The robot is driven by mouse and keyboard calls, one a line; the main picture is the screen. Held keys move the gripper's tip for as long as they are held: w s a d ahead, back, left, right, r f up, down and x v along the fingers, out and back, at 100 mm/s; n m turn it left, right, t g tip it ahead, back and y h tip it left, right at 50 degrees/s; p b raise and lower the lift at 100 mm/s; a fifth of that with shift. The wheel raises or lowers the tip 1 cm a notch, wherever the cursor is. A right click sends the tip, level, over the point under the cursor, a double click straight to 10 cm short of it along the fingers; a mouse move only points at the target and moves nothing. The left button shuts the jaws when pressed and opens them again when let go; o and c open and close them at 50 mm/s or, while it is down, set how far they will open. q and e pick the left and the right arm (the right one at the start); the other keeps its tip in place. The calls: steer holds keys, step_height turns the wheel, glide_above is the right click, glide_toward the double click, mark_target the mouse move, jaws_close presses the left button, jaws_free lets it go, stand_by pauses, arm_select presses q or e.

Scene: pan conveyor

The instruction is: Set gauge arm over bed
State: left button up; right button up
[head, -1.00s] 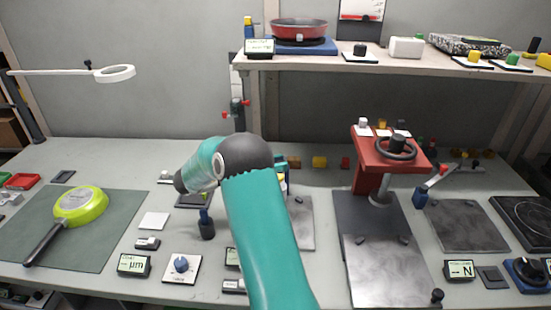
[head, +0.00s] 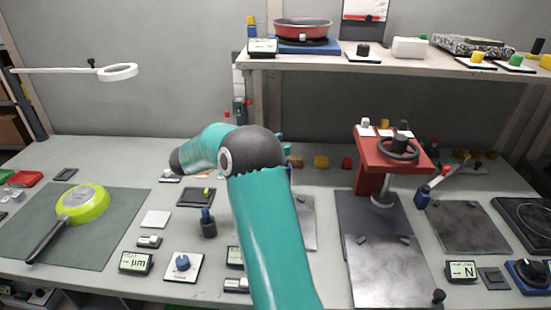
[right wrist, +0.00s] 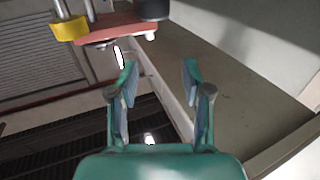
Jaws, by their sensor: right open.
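A small arm with a blue foot and red tip (head: 434,184) stands between the red press and a grey plate (head: 470,230) at the right of the bench in the head view. It looks like the gauge arm, and the plate may be the bed; I cannot tell for sure. My right arm fills the middle of the head view, its elbow hiding most of the gripper. In the right wrist view my right gripper (right wrist: 158,72) is open, with nothing between its fingers. My left gripper is not in view.
A green pan (head: 82,203) lies on a mat at left. A shelf (head: 350,62) with a red pan (head: 302,28) runs above the bench. Small gauges and knobs line the front.

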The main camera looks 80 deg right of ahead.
steer(key=shift+r, duration=2.25)
steer(key=shift+w, duration=0.1)
